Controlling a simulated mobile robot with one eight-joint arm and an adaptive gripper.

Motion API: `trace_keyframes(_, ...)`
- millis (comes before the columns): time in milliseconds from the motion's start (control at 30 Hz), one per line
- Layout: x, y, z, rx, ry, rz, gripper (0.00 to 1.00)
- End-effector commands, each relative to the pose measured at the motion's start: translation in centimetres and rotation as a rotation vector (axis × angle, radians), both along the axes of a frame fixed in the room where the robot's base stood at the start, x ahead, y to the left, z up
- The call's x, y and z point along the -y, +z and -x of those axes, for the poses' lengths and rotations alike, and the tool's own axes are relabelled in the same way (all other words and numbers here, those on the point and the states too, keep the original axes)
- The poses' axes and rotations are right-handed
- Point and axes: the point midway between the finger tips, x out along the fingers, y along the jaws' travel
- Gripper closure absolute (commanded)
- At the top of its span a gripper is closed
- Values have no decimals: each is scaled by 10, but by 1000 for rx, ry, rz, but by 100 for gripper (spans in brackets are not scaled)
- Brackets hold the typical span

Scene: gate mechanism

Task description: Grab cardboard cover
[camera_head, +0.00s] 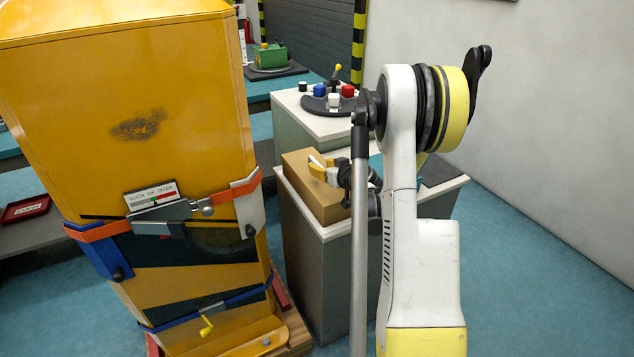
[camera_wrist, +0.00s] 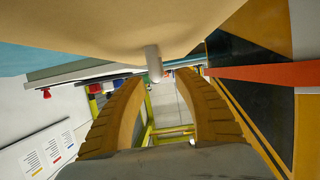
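The cardboard cover (camera_head: 310,205) is a plain brown box shape on the grey cabinet at the middle of the head view. Its tan surface fills the top of the wrist view (camera_wrist: 130,25). A short grey peg (camera_wrist: 153,62) stands out from that surface, between my fingertips. My gripper (camera_head: 318,166) is over the top of the cover, with its yellow fingers at the peg. In the wrist view my gripper (camera_wrist: 160,80) has its two fingers apart, with a gap beside the peg on the right. My arm hides the cover's right side in the head view.
A tall yellow cabinet (camera_head: 130,110) with orange and blue straps stands close on the left. Behind the cover, a white-topped stand (camera_head: 300,112) bears a round black base with coloured blocks. A white wall rises on the right; teal floor (camera_head: 530,270) is clear there.

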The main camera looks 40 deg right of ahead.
Motion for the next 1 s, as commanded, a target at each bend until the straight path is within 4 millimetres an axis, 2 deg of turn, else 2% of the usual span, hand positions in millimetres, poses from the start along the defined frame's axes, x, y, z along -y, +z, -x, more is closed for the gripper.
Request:
trace_keyframes(33,2,-6,-9,0,2,0,62)
trace_keyframes(200,8,-11,-29,0,0,1,62)
trace_keyframes(467,9,-10,-32,0,0,0,62)
trace_keyframes(500,9,-10,-32,0,0,0,66)
trace_keyframes(567,9,-10,-32,0,0,0,85)
trace_keyframes(600,9,-10,-32,0,0,0,97)
trace_keyframes(633,9,-10,-32,0,0,0,100)
trace_keyframes(1000,9,-9,-32,0,0,0,100)
